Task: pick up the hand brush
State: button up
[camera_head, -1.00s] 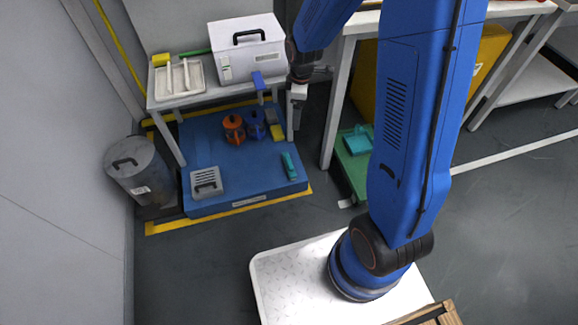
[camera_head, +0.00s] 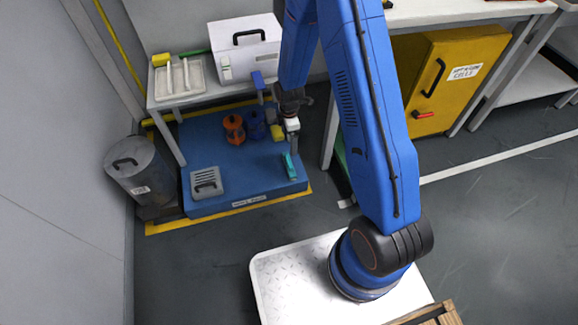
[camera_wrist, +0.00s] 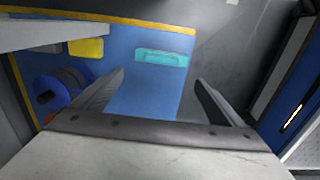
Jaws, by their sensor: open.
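The teal hand brush (camera_head: 289,165) lies on the blue platform (camera_head: 240,195), near its right edge. In the wrist view the brush (camera_wrist: 161,58) lies crosswise beyond my fingertips, roughly between their lines, with nothing held. My gripper (camera_head: 293,142) hangs just above and behind the brush in the head view, close to the bench leg. In the wrist view my gripper (camera_wrist: 160,80) is open, its two dark fingers wide apart and apart from the brush.
A blue canister (camera_head: 255,125), an orange canister (camera_head: 234,130) and a yellow block (camera_head: 277,132) stand near the brush. A grey slatted item (camera_head: 206,182) sits at the platform's front left. The bench (camera_head: 185,97) carrying a white box (camera_head: 245,50) overhangs the platform's back.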

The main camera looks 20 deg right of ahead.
send_over(289, 161)
jog(key=f, duration=0.9)
jog(key=shift+w+f, duration=0.15)
jog(key=shift+w, duration=0.05)
jog(key=shift+s+f, duration=0.15)
jog(key=shift+f, duration=1.15)
jog(key=shift+s+f, duration=0.1)
jog(key=shift+f, duration=1.2)
jog(key=c, duration=1.6)
jog(key=shift+r, duration=5)
jog(key=shift+c, duration=0.2)
jog(key=o, duration=0.9)
jog(key=shift+c, duration=1.4)
jog(key=shift+w, duration=0.1)
